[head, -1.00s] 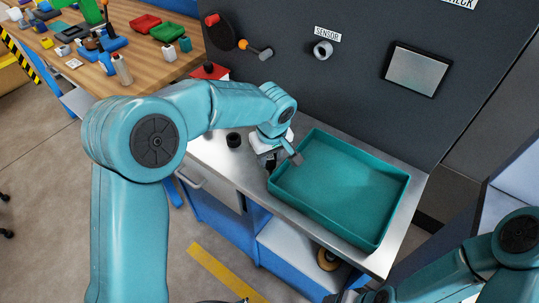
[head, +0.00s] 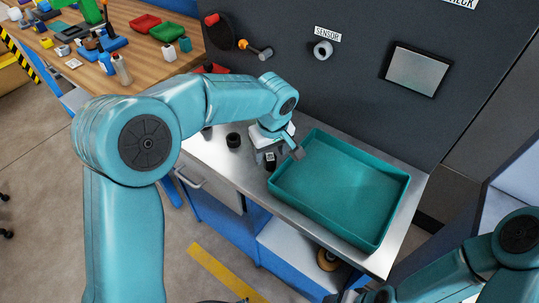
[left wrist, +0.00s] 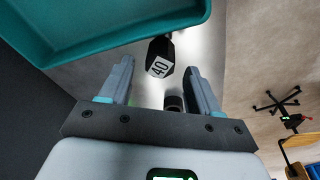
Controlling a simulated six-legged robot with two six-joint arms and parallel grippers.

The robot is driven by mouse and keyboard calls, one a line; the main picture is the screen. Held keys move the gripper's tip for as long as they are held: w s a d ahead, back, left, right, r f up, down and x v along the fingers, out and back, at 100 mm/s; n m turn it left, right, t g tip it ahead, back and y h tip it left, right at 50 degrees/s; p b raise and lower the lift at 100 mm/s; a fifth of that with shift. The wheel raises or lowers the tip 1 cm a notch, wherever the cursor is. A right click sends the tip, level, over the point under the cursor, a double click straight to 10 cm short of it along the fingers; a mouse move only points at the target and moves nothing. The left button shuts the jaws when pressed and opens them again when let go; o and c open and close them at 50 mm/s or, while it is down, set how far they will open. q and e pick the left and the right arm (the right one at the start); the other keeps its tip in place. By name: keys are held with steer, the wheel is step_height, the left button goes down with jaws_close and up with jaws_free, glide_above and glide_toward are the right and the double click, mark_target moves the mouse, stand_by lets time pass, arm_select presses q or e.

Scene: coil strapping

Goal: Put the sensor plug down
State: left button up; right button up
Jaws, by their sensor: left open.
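My left gripper (head: 284,156) is over this spot. In the left wrist view its two fingers (left wrist: 160,75) are apart, with the block between or just beyond their tips and a gap on each side. My right arm enters at the lower right of the head view; its gripper does not show clearly.
The empty teal tray (head: 375,239) fills most of the bench's right part. A short black cylinder (head: 233,140) stands left of my gripper. The dark back panel carries a round fitting (head: 323,49) under a SENSOR label and a grey screen (head: 416,70).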

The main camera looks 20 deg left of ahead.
arm_select(q)
step_height(320, 180, up, 9)
steer(key=s, duration=0.1)
steer(key=shift+s+d+r, duration=0.2)
steer(key=shift+s+d, duration=0.05)
steer(key=shift+d, duration=0.2)
steer(key=shift+s, duration=0.1)
